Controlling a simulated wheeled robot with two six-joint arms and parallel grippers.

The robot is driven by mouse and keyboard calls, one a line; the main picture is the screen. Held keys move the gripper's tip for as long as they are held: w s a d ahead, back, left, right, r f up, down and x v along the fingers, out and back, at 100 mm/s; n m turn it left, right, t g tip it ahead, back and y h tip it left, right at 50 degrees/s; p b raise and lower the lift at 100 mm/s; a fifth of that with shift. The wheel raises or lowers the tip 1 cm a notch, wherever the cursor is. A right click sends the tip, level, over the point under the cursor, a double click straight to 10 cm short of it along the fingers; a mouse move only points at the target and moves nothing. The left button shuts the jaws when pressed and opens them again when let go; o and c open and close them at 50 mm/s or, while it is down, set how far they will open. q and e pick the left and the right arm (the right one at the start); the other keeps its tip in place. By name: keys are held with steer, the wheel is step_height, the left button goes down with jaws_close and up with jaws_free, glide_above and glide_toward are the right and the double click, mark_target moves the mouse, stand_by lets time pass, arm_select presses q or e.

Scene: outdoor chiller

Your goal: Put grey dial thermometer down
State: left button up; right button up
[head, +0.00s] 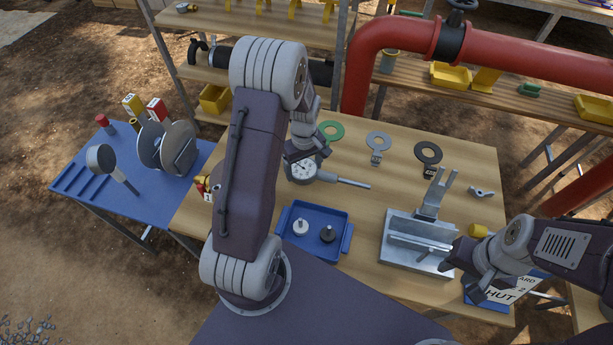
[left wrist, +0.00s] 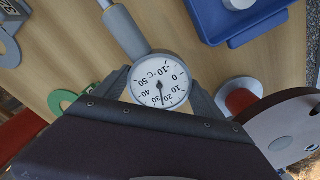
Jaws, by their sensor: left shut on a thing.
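The grey dial thermometer (head: 302,171) has a round white face and a grey stem pointing right over the wooden table (head: 376,220). My left gripper (head: 304,156) is shut on its dial case. In the left wrist view, the dial (left wrist: 160,84) sits between the two fingers, face to the camera, its stem running to the top left. I cannot tell whether it touches the table. My right gripper (head: 462,274) appears open and empty, beside the grey metal vise (head: 412,254).
A blue tray (head: 346,240) holding two small knobbed pieces lies just in front. Green, grey and black ring tags (head: 428,152) lie toward the back. A blue side table (head: 76,187) at left holds discs and a round-headed stemmed tool (head: 102,158). A red pipe (head: 358,75) rises behind.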

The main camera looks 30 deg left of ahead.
arm_select(q)
steer(key=shift+w+f, duration=0.15)
steer(key=shift+f, duration=0.05)
steer(key=f, duration=0.3)
steer(key=shift+s+f, duration=0.2)
steer(key=shift+s, duration=0.15)
steer(key=shift+w+f, duration=0.2)
steer(key=shift+f, duration=0.1)
steer(key=o, duration=1.5)
steer(key=shift+s, duration=0.1)
steer(key=shift+r, duration=0.4)
step_height(320, 180, up, 11)
steer(key=shift+d+r, duration=0.15)
steer(key=shift+r, duration=0.05)
steer(key=s+d+m, duration=0.3)
steer(key=s+m, duration=0.1)
steer(key=s+d+m, duration=0.3)
steer(key=s, duration=0.1)
steer(key=s+d+m+t, duration=0.1)
steer(key=s+d+m, duration=0.2)
steer(key=s+m, duration=0.1)
steer(key=shift+d+m, duration=0.3)
steer(key=shift+d, duration=0.1)
